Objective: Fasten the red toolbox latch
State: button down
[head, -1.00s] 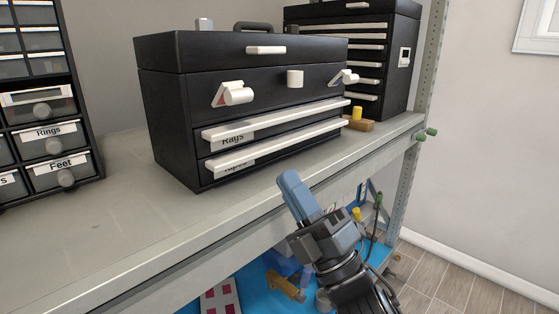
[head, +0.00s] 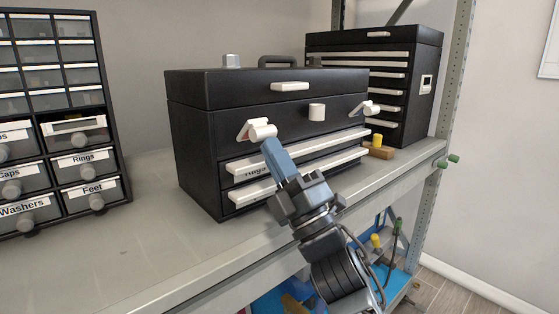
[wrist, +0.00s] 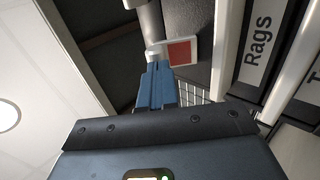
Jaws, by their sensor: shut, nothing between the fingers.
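The black toolbox (head: 196,132) stands on the shelf with its lid down. On its front, at the left, is a white latch (head: 262,128) with a red patch, sticking out from the face. In the wrist view the red-marked latch (wrist: 180,53) lies just beyond the fingertips. A second white latch (head: 369,107) is at the right of the front. My gripper (head: 268,143) has blue fingers closed together and empty, just below the left latch. In the wrist view the gripper (wrist: 155,72) tips overlap the latch's near edge; I cannot tell whether they touch.
Two white-handled drawers, one labelled in the wrist view "Rags" (wrist: 258,48), sit below the latches. A small-drawer cabinet (head: 118,100) stands at left, a taller black tool chest (head: 427,90) behind right. The shelf (head: 150,245) is bare in front.

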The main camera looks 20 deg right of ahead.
jog(key=shift+s+r+p, duration=0.1)
jog(key=shift+r+p, duration=0.2)
jog(key=shift+r, duration=0.2)
dwell(0.3)
jog(key=shift+w+a+r+p, duration=0.1)
jog(key=shift+w+r+p, duration=0.15)
jog(key=shift+r+p, duration=0.5)
jog(key=shift+w+a+r+p, duration=0.1)
jog(key=shift+w+r+p, duration=0.15)
jog(key=shift+r, duration=0.9)
jog(key=shift+w+r+p, duration=0.25)
jog(key=shift+r+p, duration=0.25)
jog(key=shift+r, duration=0.45)
